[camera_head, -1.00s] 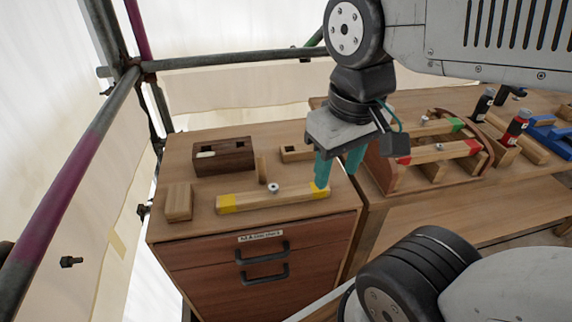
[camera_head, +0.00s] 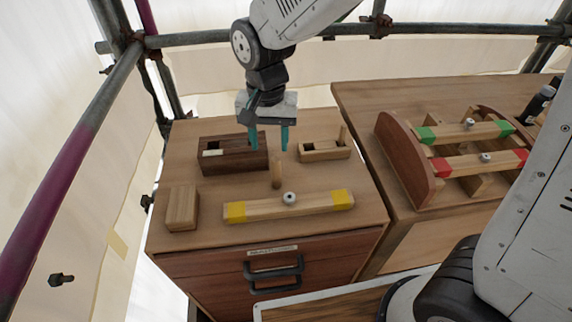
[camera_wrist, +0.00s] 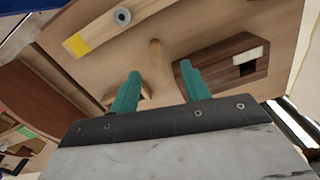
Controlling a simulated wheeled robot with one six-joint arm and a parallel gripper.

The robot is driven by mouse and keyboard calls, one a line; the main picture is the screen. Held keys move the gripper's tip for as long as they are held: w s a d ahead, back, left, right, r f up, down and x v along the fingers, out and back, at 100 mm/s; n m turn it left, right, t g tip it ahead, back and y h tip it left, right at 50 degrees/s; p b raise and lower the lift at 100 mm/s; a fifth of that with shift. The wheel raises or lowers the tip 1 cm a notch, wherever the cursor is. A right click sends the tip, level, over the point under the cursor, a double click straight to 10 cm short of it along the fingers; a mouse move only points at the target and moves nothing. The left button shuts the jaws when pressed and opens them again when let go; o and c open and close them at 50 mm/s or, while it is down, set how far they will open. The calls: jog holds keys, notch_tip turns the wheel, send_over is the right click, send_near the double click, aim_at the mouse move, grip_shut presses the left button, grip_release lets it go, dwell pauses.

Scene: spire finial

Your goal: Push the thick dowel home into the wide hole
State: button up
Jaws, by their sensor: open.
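A short round wooden dowel (camera_head: 277,175) stands upright on the cabinet top, behind the yellow-ended bar; it also shows in the wrist view (camera_wrist: 155,52). A thinner-looking dowel (camera_head: 343,135) sticks up at the right end of a pale wooden block (camera_head: 326,155). A dark wooden block (camera_head: 232,166) at left has dark openings and a pale strip on top. I cannot tell for sure which opening is the wide hole. My gripper (camera_head: 269,139) points down with teal fingers apart and empty, above the top between both blocks; in the wrist view its fingertips (camera_wrist: 160,73) flank the standing dowel's line.
A yellow-ended bar (camera_head: 260,207) with a metal knob lies along the front edge. A plain wood block (camera_head: 182,208) stands at front left. A curved rack (camera_head: 410,160) with green- and red-ended bars stands on the right bench. Scaffold tubes (camera_head: 200,39) run behind.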

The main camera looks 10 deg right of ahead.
aim_at(276, 159)
jog(key=shift+w+d+f, duration=0.1)
jog(key=shift+d+f, duration=0.1)
jog(key=shift+f, duration=0.1)
jog(key=f, duration=0.7)
jog(key=shift+d+f, duration=0.15)
jog(key=shift+d, duration=0.25)
grip_shut()
